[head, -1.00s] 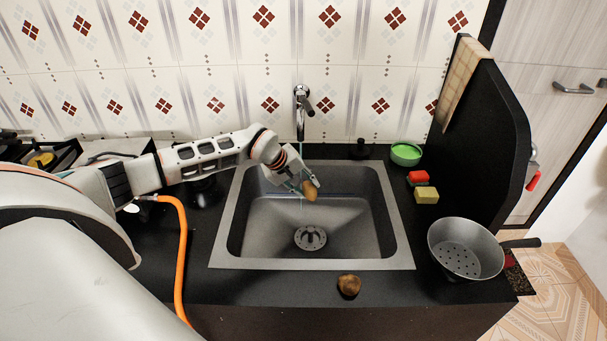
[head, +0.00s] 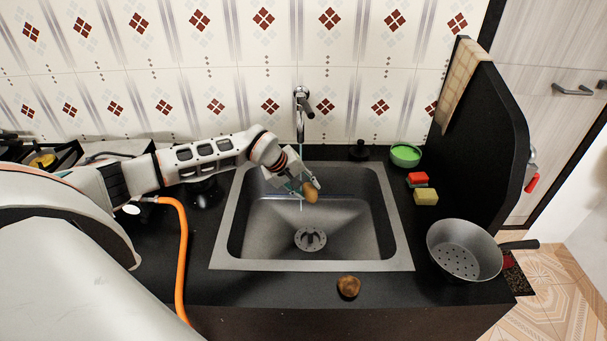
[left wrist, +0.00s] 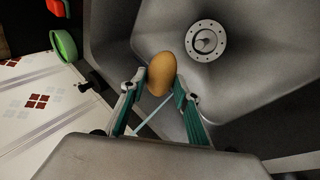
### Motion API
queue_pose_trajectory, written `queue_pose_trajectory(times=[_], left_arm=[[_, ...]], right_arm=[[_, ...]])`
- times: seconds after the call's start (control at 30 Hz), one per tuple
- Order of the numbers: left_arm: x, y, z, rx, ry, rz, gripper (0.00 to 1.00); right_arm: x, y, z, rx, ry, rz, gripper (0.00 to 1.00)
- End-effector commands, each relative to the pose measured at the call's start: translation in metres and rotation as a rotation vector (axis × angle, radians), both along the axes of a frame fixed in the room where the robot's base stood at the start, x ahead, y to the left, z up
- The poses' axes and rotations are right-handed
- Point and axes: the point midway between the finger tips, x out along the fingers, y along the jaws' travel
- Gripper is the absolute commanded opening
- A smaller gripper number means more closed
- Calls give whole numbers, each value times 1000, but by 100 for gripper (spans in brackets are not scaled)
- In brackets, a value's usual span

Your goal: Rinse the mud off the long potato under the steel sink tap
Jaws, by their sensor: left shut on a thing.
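A thin stream of water (head: 301,150) runs down from the tap. My left gripper (head: 312,189) is over the sink, shut on the long potato (head: 310,196). In the left wrist view the potato (left wrist: 161,73) is between the fingertips of my left gripper (left wrist: 163,85); its visible side is plain yellow-brown. The water stream (left wrist: 155,112) passes by the fingers there. My right gripper is not in view.
A rounder, darker brown potato (head: 348,287) lies on the counter in front of the sink. A perforated pan (head: 462,248) stands at right. An orange hose (head: 181,255) is at left.

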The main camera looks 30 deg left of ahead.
Motion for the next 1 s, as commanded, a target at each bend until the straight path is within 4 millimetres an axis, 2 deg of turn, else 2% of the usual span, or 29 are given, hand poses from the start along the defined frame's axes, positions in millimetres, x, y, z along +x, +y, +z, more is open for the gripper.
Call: queue_pose_trajectory(times=[0.1,0.5,1.0], left_arm=[[-8,-5,9,0,1,-1,14],[-29,-22,30,0,-1,-2,14],[-33,-24,33,0,0,0,14]], right_arm=[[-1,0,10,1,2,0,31],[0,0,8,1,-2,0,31],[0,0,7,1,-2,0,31]])
